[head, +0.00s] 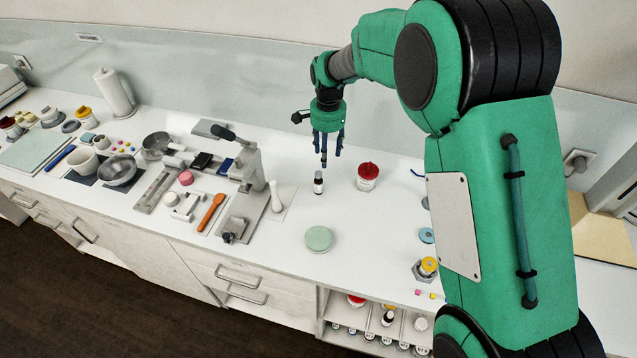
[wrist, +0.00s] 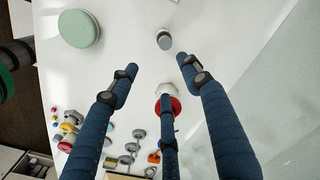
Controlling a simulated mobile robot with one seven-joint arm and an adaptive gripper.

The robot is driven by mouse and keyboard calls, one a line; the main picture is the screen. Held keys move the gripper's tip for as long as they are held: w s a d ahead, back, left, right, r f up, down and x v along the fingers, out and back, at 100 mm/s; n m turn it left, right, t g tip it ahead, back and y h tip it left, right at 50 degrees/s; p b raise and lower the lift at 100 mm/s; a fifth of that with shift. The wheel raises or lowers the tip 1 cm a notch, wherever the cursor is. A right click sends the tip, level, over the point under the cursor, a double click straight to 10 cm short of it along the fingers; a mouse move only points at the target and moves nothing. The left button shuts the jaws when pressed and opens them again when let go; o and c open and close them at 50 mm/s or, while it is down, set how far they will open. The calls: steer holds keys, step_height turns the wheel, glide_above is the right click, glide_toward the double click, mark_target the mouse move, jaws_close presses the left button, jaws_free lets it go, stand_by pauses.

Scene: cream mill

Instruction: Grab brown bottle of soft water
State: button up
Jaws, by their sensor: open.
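A small dark bottle (head: 318,183) with a pale label stands upright on the white counter; its brown colour and label text are too small to make out. In the wrist view a bottle with a grey cap (wrist: 164,39) stands just beyond my fingertips. My gripper (head: 326,155) points down above the bottle, with its blue fingers spread and nothing between them. The open fingers also show in the wrist view (wrist: 157,66), apart from the bottle. Another small dark bottle (head: 388,318) stands on the open shelf below the counter.
A red-lidded white jar (head: 367,178) stands right of the bottle, close to my fingers. A green round dish (head: 319,239) lies in front. A white pestle (head: 277,197) and a metal press (head: 245,190) stand to the left. The wall runs behind.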

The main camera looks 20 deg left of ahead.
mark_target(318, 173)
steer(key=a+f, duration=0.2)
steer(key=f, duration=0.1)
steer(key=shift+w+a+f, duration=0.1)
steer(key=shift+w+a, duration=0.05)
steer(key=shift+a, duration=0.25)
steer(key=shift+f, duration=4.3)
steer(key=shift+f, duration=0.1)
steer(key=shift+f, duration=2.5)
jaws_close()
